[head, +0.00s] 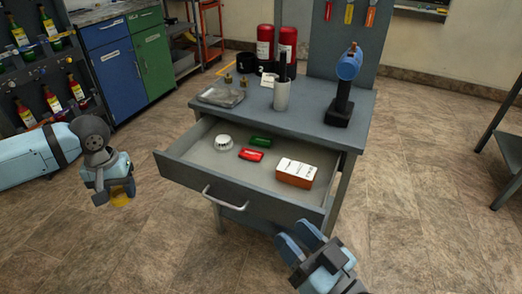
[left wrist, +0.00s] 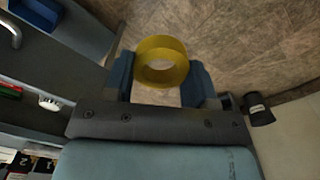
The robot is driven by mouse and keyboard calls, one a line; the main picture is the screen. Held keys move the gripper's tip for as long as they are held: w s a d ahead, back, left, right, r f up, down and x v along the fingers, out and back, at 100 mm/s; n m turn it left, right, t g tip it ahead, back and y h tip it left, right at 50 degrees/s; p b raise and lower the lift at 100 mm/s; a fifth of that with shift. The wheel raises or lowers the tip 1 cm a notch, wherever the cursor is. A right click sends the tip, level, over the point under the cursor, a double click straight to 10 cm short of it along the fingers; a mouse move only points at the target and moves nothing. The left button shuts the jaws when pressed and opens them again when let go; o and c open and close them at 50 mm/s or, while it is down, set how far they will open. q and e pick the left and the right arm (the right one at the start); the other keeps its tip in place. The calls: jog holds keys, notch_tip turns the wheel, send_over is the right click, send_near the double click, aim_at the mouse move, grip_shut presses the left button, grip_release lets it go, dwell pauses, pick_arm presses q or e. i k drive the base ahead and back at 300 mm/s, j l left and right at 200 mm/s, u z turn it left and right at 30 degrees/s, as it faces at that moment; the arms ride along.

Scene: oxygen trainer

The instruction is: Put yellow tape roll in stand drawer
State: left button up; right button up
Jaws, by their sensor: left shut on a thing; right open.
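The yellow tape roll (left wrist: 162,62) is held between the fingers of my left gripper (left wrist: 165,80), its round hole facing the left wrist camera. In the head view the roll (head: 121,197) shows only partly, below my left gripper (head: 120,190), left of the drawer and over the floor. The stand drawer (head: 190,183) is pulled open under the grey stand top. My right gripper (head: 300,245) is open and empty, by the front right corner of the drawer.
In the drawer lie a white round item (head: 223,143), a green item (head: 261,141), a red item (head: 251,155) and an orange-white box (head: 296,172). The drawer's front left part is bare. On the stand (head: 312,108) are a grey cup (head: 282,96) and a blue tool on a black holder (head: 340,110).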

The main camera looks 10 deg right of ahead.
aim_at(270, 185)
jog(key=i+j+z, duration=0.15)
jog(key=z, duration=0.35)
jog(key=i+j+z, duration=0.1)
jog(key=j+z, duration=0.25)
jog(key=z, duration=0.15)
jog(key=j+z, duration=0.35)
jog(key=k+j+z, duration=0.1)
jog(key=j+z, duration=0.3)
